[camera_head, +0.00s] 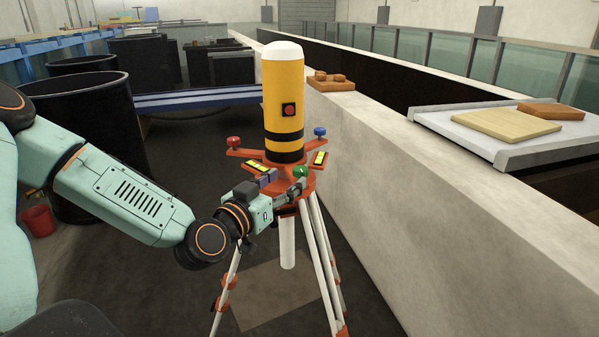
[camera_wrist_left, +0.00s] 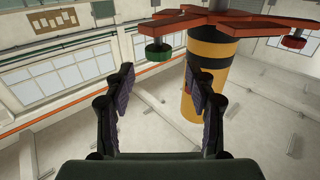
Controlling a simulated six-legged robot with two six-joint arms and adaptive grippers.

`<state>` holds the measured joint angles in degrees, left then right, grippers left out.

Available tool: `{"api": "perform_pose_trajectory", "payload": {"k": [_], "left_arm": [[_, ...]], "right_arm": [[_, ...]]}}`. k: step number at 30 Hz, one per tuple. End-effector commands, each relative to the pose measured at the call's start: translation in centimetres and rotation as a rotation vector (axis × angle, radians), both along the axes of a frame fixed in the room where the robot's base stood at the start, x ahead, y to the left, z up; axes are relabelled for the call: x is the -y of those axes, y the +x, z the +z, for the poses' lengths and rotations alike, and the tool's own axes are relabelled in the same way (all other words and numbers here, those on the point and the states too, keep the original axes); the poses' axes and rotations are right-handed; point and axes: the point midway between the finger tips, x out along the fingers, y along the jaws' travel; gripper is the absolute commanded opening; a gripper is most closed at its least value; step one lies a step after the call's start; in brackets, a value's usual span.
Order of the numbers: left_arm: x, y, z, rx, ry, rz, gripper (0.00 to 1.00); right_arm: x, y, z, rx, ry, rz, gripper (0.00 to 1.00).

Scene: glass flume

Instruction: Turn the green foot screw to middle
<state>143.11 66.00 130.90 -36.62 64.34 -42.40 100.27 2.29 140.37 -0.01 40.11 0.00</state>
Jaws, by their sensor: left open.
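The green foot screw (camera_head: 300,171) is a round knob on the near arm of an orange tribrach (camera_head: 308,183). The tribrach carries a yellow cylinder (camera_head: 284,85) with black bands and a white top, on a tripod. My left gripper (camera_head: 297,188) is close to the green screw, its fingers just below it in the head view. In the left wrist view the fingers (camera_wrist_left: 158,80) are apart with nothing between them; the green screw (camera_wrist_left: 158,54) shows above the gap, centred between them. Whether they touch it I cannot tell. My right gripper is out of view.
A red screw (camera_head: 234,141) and a blue screw (camera_head: 320,131) sit on the other arms. A concrete wall (camera_head: 400,190) runs close on the right, with a white tray (camera_head: 470,138). Black bins (camera_head: 85,125) stand left.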

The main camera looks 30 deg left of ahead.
Motion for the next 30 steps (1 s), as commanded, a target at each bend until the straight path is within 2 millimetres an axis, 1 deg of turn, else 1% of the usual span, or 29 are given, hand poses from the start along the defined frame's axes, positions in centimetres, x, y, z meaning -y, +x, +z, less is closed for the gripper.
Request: {"api": "perform_pose_trajectory", "payload": {"k": [1, 5, 14, 19, 24, 30], "left_arm": [[0.1, 0.5, -0.3, 0.001, 0.007, -0.003, 0.56], [0.1, 1.5, -0.2, 0.003, 0.007, -0.002, 0.56], [0.0, 4.1, -0.1, 0.003, 0.007, -0.001, 0.56], [-0.2, 5.6, -0.1, 0.001, 0.005, 0.002, 0.56], [-0.2, 6.4, -0.1, 0.001, 0.003, 0.002, 0.56], [-0.2, 6.7, 0.0, 0.002, -0.001, 0.003, 0.56]], "right_arm": [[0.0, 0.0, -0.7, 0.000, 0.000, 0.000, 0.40], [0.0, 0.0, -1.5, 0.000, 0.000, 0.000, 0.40], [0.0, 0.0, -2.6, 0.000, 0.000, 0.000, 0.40], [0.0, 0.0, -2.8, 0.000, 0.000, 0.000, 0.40], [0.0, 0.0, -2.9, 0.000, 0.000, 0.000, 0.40], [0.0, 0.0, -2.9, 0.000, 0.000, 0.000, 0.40]]}}
